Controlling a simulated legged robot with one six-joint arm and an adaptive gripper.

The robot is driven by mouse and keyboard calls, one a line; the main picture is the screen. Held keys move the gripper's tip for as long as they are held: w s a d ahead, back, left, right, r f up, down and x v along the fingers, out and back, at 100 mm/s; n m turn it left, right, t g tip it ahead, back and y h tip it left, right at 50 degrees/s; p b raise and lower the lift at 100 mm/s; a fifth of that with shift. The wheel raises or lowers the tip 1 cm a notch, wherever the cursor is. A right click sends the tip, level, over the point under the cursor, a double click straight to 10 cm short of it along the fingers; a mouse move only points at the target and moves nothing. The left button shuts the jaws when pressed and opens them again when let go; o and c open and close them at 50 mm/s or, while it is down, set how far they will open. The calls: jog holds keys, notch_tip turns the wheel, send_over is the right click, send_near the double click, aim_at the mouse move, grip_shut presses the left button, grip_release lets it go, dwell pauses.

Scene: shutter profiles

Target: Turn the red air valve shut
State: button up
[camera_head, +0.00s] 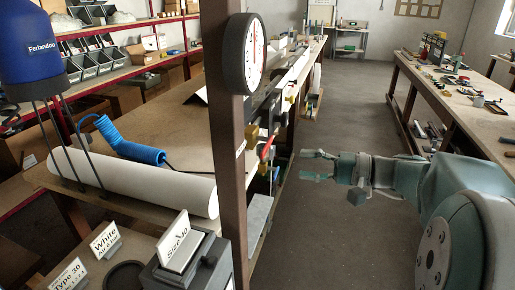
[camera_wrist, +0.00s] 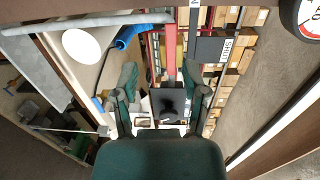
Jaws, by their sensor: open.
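The red air valve (camera_head: 267,148) shows as a small red handle slanting beside the brown post, near yellow and black fittings at the bench's edge, in the head view. My gripper (camera_head: 307,165) is to its right, over the aisle, with its fingers pointing left. The fingers are spread, and a visible gap separates them from the valve. In the wrist view my gripper (camera_wrist: 160,76) is open with nothing between the fingertips.
The brown post (camera_head: 226,130) carries a round dial (camera_head: 240,54) and stands left of the valve. A white roll (camera_head: 135,180) and blue coiled hose (camera_head: 130,148) lie on the left bench. A right-hand bench (camera_head: 470,100) holds tools. The aisle floor (camera_head: 345,225) is clear.

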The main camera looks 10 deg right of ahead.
aim_at(266, 152)
jog(key=shift+t, duration=0.5)
jog(key=x, duration=0.6)
jog(key=r+x, duration=0.1)
jog(key=x, duration=0.3)
jog(key=shift+w+d, duration=0.25)
jog(key=shift+w, duration=0.15)
grip_shut()
